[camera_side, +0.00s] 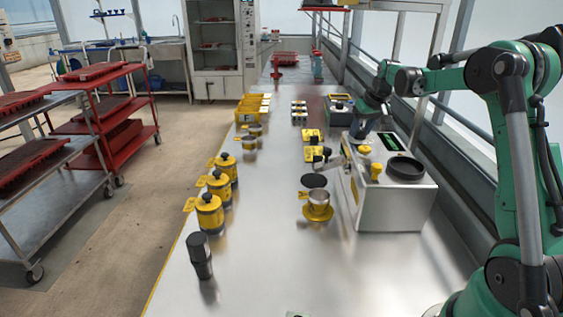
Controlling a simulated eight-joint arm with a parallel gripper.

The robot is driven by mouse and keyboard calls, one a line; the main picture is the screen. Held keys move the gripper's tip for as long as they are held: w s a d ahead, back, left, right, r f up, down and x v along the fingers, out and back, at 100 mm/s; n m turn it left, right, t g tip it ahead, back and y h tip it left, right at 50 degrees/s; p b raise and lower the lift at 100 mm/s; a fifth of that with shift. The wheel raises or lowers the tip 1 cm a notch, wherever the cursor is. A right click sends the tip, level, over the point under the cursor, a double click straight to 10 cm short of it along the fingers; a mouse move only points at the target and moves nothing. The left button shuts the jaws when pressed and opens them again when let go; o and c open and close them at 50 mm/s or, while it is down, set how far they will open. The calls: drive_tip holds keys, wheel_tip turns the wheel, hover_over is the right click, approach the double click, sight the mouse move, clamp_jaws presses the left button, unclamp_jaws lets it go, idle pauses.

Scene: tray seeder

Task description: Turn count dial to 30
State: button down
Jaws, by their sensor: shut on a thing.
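The seeder (398,205) is a silver box at the right side of the steel bench, with a dark round bowl, a dark display and yellow knobs on top. One yellow knob (376,170) stands clear near its front left. My gripper (347,158) is low at the box's upper left edge, with the green arm reaching over from the right. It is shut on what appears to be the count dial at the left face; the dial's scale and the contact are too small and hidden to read.
A metal cup on a yellow base (318,207) stands just left of the seeder. Several yellow canisters (210,215) and a black bottle (200,257) line the bench's left edge. Yellow bins (252,107) stand farther back.

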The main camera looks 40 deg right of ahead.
drive_tip(key=m+h, duration=0.1)
drive_tip(key=m, duration=0.2)
drive_tip(key=shift+m+g, duration=0.4)
drive_tip(key=m, duration=0.2)
drive_tip(key=m+g+h, duration=0.1)
drive_tip(key=m, duration=0.1)
drive_tip(key=shift+w+m+g, duration=0.1)
drive_tip(key=shift+m+g, duration=0.2)
drive_tip(key=m+g, duration=0.1)
drive_tip(key=m, duration=0.3)
drive_tip(key=shift+m+g+h, duration=0.3)
drive_tip(key=shift+g+h, duration=0.1)
drive_tip(key=shift+m+g, duration=0.7)
drive_tip(key=shift+m, duration=1.2)
drive_tip(key=shift+c, duration=2.1)
unclamp_jaws()
drive_tip(key=shift+r, duration=0.1)
drive_tip(key=shift+v, duration=2.8)
